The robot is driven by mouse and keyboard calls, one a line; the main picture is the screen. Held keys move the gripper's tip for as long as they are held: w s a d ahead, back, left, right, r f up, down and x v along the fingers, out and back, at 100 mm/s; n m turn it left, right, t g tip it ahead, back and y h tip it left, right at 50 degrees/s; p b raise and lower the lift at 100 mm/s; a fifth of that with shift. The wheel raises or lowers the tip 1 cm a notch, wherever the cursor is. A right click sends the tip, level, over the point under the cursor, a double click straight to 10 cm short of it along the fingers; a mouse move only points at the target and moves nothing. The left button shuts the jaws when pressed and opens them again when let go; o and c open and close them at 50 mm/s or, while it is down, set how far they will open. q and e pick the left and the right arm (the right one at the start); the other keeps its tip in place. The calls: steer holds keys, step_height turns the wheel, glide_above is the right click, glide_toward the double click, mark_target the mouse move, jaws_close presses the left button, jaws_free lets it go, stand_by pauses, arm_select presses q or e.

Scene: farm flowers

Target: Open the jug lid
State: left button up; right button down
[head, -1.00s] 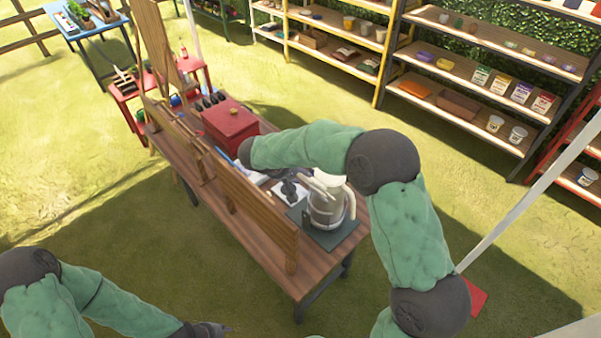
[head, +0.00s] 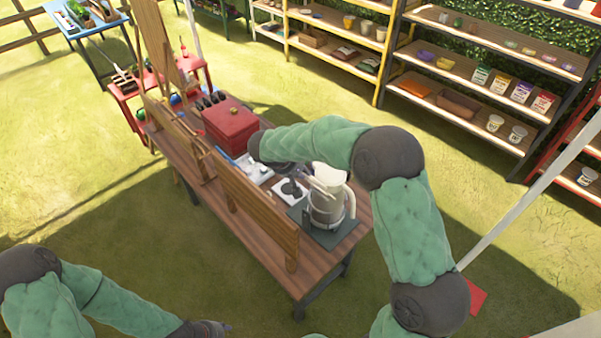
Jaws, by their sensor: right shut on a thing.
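The jug (head: 325,208), a grey-silver body with a cream handle (head: 350,203), stands upright on a dark green mat (head: 336,238) at the near right end of the wooden table. Its pale lid (head: 330,176) is at the top, partly hidden by my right arm and gripper. My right gripper (head: 312,180) reaches in from the left side of the jug top and is shut on the lid; the fingertips are small and hard to make out. My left gripper (head: 217,328) hangs low at the bottom edge, away from the table, its fingers unclear.
A wooden board (head: 255,218) stands along the table's front edge, left of the jug. A white pad with a dark object (head: 291,190) lies beside the jug. A red box (head: 230,124) sits farther back. Shelves (head: 470,100) with goods stand behind, across open grass.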

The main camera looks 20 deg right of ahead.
steer(key=d+p, duration=0.1)
steer(key=d+r+y+p, duration=0.1)
steer(key=w+d+r+y+p, duration=0.1)
steer(key=shift+d+g, duration=0.2)
steer(key=shift+g, duration=0.2)
steer(key=shift+w+d+y+b, duration=0.2)
steer(key=shift+d+y+b, duration=0.15)
steer(key=shift+d, duration=0.2)
steer(key=c, duration=1.3)
jaws_free()
steer(key=shift+d, duration=0.1)
steer(key=shift+w, duration=0.1)
steer(key=shift+r, duration=0.15)
steer(key=v, duration=1.1)
steer(key=shift+r, duration=0.35)
